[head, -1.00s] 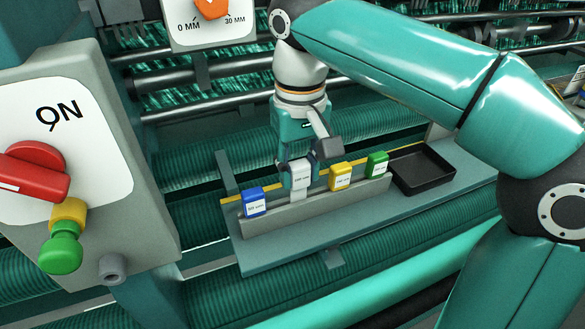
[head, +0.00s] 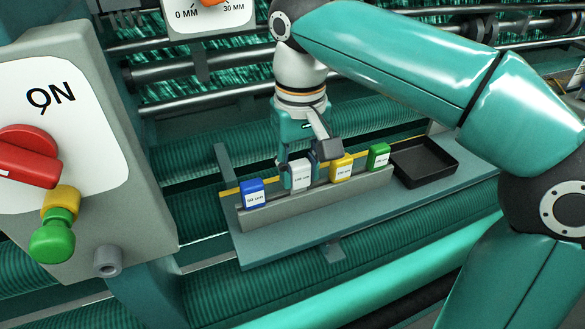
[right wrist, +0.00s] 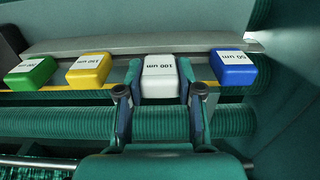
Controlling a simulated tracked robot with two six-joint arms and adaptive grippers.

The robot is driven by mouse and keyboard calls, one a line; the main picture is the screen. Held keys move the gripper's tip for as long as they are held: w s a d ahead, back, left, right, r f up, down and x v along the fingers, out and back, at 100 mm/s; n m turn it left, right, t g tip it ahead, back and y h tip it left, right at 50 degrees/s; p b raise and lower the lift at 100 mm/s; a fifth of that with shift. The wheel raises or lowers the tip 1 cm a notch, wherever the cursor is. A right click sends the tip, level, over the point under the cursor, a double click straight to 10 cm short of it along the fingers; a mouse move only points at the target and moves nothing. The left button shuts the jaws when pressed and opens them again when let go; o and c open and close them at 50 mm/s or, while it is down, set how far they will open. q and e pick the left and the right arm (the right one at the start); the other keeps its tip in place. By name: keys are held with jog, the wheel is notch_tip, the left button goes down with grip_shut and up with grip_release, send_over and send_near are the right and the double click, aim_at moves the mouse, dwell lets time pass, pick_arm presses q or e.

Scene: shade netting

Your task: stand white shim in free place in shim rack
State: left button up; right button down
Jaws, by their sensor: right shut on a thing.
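The white shim (head: 300,174) stands upright in the shim rack (head: 320,197), between the blue shim (head: 252,194) on its left and the yellow shim (head: 341,167) on its right. My right gripper (head: 303,168) is shut on the white shim from behind. In the right wrist view the white shim (right wrist: 160,78) sits between the two fingers of the right gripper (right wrist: 160,98). The green shim (head: 378,156) stands at the rack's right end. The white shim's lower part is hidden by the rack's front wall. My left gripper is not in view.
A black tray (head: 424,162) lies on the shelf (head: 400,200) right of the rack. A grey control box (head: 80,170) with a red switch (head: 27,160) and a green button (head: 53,236) stands at the left. Rollers run behind and below the shelf.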

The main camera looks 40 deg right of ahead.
jog(key=shift+f, duration=0.15)
jog(key=shift+f+b, duration=0.5)
jog(key=shift+f, duration=0.15)
jog(key=c, duration=0.7)
grip_release()
jog(key=shift+r, duration=0.1)
jog(key=shift+r, duration=3.6)
